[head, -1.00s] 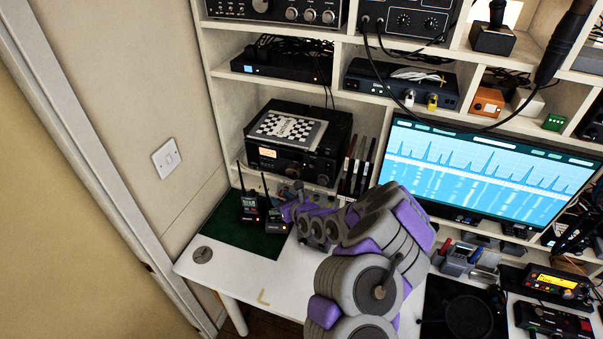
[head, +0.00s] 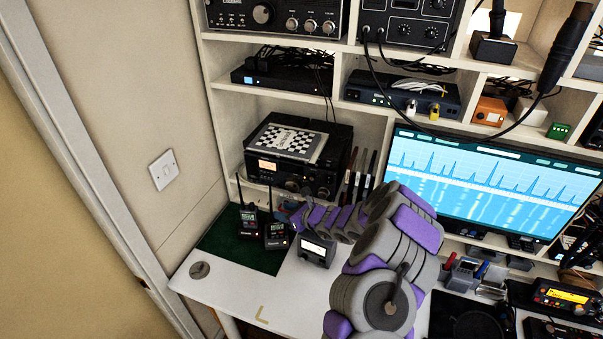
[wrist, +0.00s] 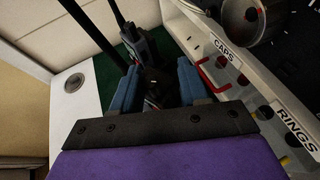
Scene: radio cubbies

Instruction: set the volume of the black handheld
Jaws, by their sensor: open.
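Two dark handheld radios stand upright side by side on a green mat (head: 215,238) at the left end of the desk. The left handheld (head: 249,221) has a tall antenna and a small lit display. The right handheld (head: 276,236) is just beside it; both look black, so I cannot tell which one is meant. My gripper (head: 284,213) reaches in from the right, close behind the right handheld. In the wrist view my gripper (wrist: 160,88) is open, with a dark handheld (wrist: 158,82) between or just beyond its fingers. Contact and the volume knob are not clear.
A small meter box (head: 316,250) stands on the desk under my arm. The shelf unit with a large radio (head: 297,160) rises close behind.

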